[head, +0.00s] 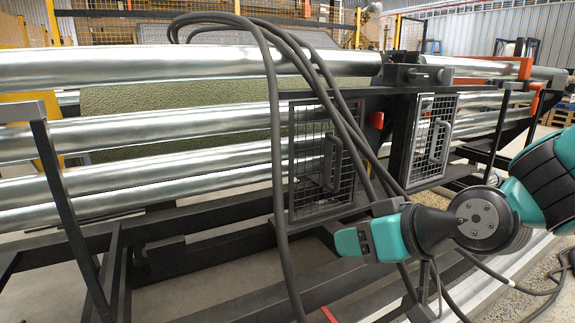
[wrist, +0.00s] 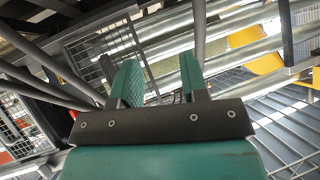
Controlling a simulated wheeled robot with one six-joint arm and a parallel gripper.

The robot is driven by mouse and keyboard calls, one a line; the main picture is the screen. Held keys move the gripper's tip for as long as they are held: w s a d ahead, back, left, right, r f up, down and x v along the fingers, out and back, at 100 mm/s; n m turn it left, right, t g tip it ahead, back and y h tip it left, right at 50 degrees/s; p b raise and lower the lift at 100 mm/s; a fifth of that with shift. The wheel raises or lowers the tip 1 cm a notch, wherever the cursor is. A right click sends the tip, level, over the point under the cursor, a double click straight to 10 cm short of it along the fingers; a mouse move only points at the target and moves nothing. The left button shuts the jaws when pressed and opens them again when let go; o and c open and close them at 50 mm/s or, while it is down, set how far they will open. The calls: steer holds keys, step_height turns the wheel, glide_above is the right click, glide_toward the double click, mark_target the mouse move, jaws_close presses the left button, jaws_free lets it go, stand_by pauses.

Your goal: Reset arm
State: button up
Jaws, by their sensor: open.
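My arm is the teal and black one at the right of the head view. In the wrist view my gripper (wrist: 160,66) shows two teal fingers standing apart, with nothing between them. In the head view its teal end (head: 365,240) hangs in front of the machine frame, below the mesh panels. Dark cables loop down close to it, and I cannot tell whether they touch it. A green turf roll (head: 180,97) lies behind the shiny metal rollers (head: 130,131), partly hidden by them.
Two mesh panels with handles, a left one (head: 318,158) and a right one (head: 431,140), sit on the dark frame. Thick black cables (head: 276,170) arch over the rollers and hang down. An orange bracket (head: 525,69) is at the right. Yellow fencing (head: 200,30) stands behind.

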steer(key=s+d+n+g+h, duration=0.15)
steer(key=s+g, duration=0.25)
steer(key=s, duration=0.5)
steer(key=s+d+g+h, duration=0.2)
steer(key=s+g, duration=0.2)
steer(key=s, duration=0.4)
step_height(320, 180, up, 29)
steer(key=p, duration=2.9)
steer(key=shift+d, duration=0.15)
